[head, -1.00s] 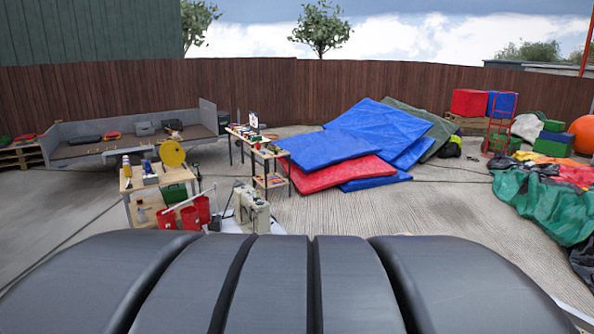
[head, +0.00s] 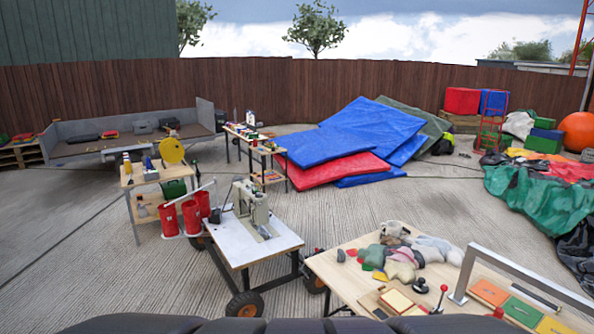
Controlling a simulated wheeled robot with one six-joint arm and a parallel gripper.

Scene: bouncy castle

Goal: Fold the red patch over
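No red patch can be made out for certain. A small red piece (head: 351,252) lies at the left of the wooden table (head: 345,283) in the near right, beside small green and yellow pieces. A flat orange-red panel (head: 488,292) lies at the right of the same table. I cannot tell if either is the patch. My gripper is not in view.
A sewing machine (head: 252,208) stands on a wheeled white table (head: 225,238). A heap of cloth (head: 415,255) and a metal frame (head: 520,277) are on the wooden table. Red buckets (head: 191,215) stand left. Open concrete (head: 390,200) lies behind the tables.

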